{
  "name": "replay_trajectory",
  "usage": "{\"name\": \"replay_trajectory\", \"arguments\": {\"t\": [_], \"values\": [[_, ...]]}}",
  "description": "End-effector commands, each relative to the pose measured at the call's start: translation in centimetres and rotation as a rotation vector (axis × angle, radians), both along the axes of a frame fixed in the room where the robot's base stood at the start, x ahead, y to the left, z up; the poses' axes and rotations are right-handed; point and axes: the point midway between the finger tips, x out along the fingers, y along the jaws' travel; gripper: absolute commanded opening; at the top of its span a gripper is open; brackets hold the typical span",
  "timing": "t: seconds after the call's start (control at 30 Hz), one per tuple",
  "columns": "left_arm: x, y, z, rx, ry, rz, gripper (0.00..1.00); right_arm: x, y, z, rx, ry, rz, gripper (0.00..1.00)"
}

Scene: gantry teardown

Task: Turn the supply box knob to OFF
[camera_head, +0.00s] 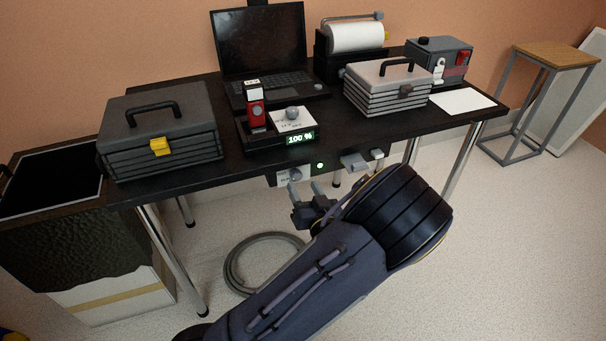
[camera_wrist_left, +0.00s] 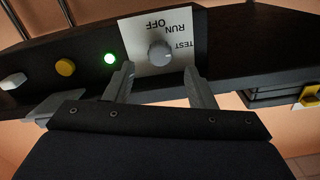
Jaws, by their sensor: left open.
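The supply box (camera_head: 276,180) hangs under the table's front edge. Its grey knob (camera_head: 296,174) sits on a white plate; in the left wrist view the knob (camera_wrist_left: 159,52) shows with the plate (camera_wrist_left: 131,31) lettered OFF, RUN and TEST, seen turned over. I cannot tell for certain which label the knob points at. A green light (camera_head: 320,165) glows beside the plate. My left gripper (camera_head: 311,196) is open and empty just in front of the box. In the left wrist view its fingers (camera_wrist_left: 160,82) stand apart, either side of and short of the knob. My right gripper is out of view.
A yellow button (camera_wrist_left: 65,67) and a pale switch (camera_wrist_left: 13,81) lie along the same front. The black table (camera_head: 230,168) above carries toolboxes (camera_head: 160,125), a laptop (camera_head: 262,45) and a unit reading 100 % (camera_head: 300,138). A coiled hose (camera_head: 240,268) lies on the floor.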

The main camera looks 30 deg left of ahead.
Motion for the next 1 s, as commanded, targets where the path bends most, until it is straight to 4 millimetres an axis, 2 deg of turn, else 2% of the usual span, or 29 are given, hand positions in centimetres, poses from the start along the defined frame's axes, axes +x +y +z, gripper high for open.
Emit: {"name": "replay_trajectory", "arguments": {"t": [0.1,0.3,0.67,1.0], "values": [[1.3,1.6,-0.2,-0.002,-0.001,0.002,0.50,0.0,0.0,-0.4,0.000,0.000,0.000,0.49],[2.9,3.4,-0.1,-0.004,0.000,0.001,0.50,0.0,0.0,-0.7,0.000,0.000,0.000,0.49],[3.3,3.8,-0.1,-0.003,0.001,-0.001,0.50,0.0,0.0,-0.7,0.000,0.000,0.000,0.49],[3.3,3.8,-0.1,-0.003,0.002,-0.002,0.06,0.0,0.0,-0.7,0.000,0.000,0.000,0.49]]}}
